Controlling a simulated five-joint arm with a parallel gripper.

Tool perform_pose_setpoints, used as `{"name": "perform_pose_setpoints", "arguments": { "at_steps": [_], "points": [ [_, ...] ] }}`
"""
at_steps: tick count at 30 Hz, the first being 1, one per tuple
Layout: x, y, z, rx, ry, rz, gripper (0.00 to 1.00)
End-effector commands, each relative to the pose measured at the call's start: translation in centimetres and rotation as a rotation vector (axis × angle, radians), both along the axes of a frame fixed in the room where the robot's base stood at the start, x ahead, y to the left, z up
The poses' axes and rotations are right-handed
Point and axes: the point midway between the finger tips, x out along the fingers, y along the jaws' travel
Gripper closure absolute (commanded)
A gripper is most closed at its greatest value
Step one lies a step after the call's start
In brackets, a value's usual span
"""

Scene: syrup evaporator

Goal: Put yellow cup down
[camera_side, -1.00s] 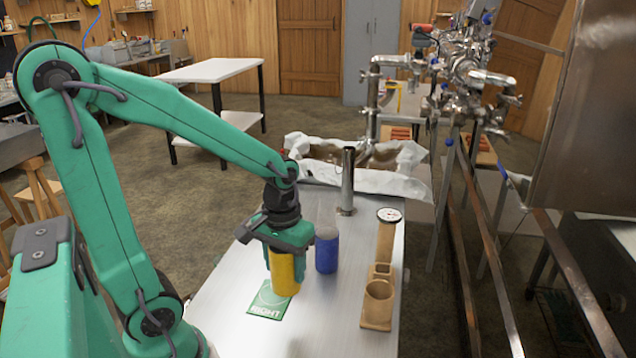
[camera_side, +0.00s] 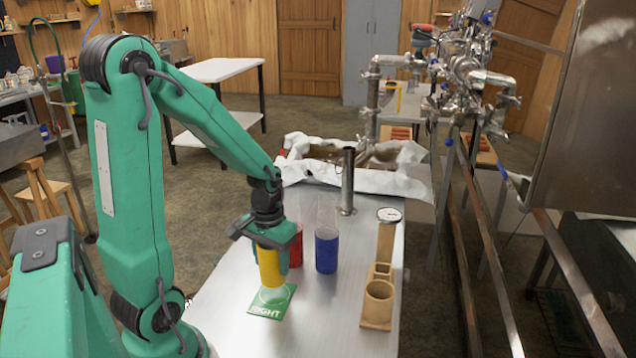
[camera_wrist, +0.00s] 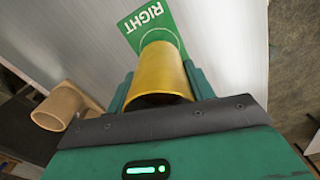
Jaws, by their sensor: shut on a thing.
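The yellow cup (camera_side: 270,266) is between the fingers of my gripper (camera_side: 271,253), which is shut on it. The cup hangs slightly tilted over the green card marked RIGHT (camera_side: 266,309), near the card's pale circle. I cannot tell whether its base touches the card. In the wrist view the yellow cup (camera_wrist: 158,75) shows between my green fingers, with the green card (camera_wrist: 140,28) beyond its far end. My gripper hides part of the cup's upper end in the side view.
A red cup (camera_side: 297,247) stands just behind my gripper, partly hidden. A blue cup (camera_side: 326,252) stands right of it. A metal cylinder (camera_side: 347,180) stands at the back. The metal table (camera_side: 335,320) is bare in front.

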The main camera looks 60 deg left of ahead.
Motion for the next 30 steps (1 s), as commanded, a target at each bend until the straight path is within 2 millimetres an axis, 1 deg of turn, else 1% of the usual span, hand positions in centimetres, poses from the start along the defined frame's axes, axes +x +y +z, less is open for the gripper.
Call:
{"name": "perform_pose_setpoints", "arguments": {
  "at_steps": [5, 12, 18, 30],
  "points": [
    [0.0, 0.0, -0.5, -0.001, 0.002, 0.0, 0.78],
    [0.0, -0.1, -2.6, -0.001, 0.003, 0.0, 0.78],
    [0.0, -0.1, -3.8, -0.001, 0.002, 0.0, 0.78],
    [0.0, 0.0, -4.1, 0.0, 0.0, 0.0, 0.78]
  ]
}}
